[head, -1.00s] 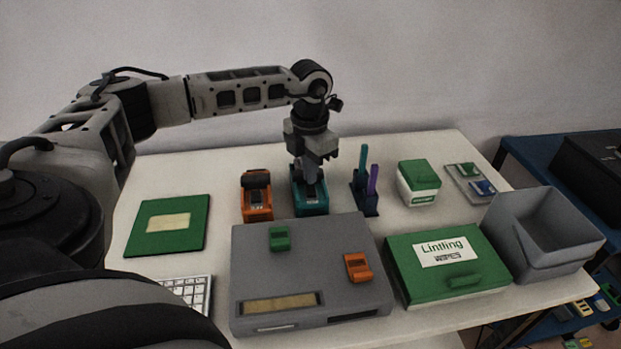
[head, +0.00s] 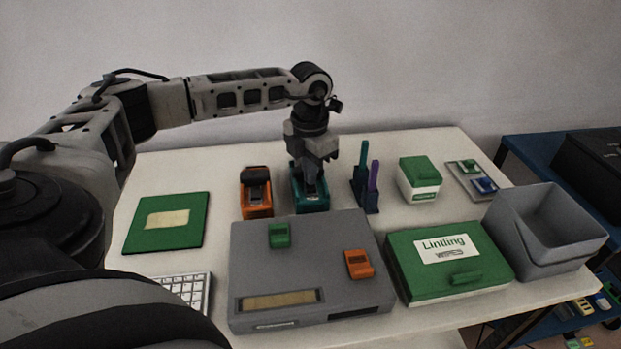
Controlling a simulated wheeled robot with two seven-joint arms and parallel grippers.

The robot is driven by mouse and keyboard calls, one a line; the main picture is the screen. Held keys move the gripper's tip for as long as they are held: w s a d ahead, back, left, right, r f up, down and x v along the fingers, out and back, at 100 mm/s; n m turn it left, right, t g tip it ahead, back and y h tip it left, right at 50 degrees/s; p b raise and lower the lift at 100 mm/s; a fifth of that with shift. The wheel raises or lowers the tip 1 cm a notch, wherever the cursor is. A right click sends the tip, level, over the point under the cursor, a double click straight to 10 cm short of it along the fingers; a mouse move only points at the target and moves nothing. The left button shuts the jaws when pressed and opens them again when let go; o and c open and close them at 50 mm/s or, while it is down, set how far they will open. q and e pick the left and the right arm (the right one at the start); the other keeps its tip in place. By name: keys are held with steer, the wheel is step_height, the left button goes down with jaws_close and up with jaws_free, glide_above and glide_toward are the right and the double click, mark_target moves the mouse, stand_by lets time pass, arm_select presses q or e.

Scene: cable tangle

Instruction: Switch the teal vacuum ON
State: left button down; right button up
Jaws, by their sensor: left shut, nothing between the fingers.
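The teal vacuum (head: 312,204) stands on the white table behind the grey box, just right of an orange device. My left gripper (head: 311,188) points straight down over the vacuum, with its fingers shut and nothing between them. The fingertips are at the vacuum's top; I cannot tell whether they touch it. The gripper hides much of the vacuum's top, and its switch cannot be made out. My right gripper is not in view.
An orange device (head: 256,195) stands close on the left. A dark holder with upright sticks (head: 365,190) stands close on the right. The large grey box (head: 310,240) lies in front, with a green lint wipes box (head: 440,275) and grey bin (head: 555,250) to its right.

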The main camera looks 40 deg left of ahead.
arm_select(q)
steer(key=shift+f, duration=0.25)
steer(key=shift+r, duration=0.1)
steer(key=shift+r+p, duration=2.85)
steer(key=shift+r, duration=0.7)
steer(key=shift+f, duration=0.1)
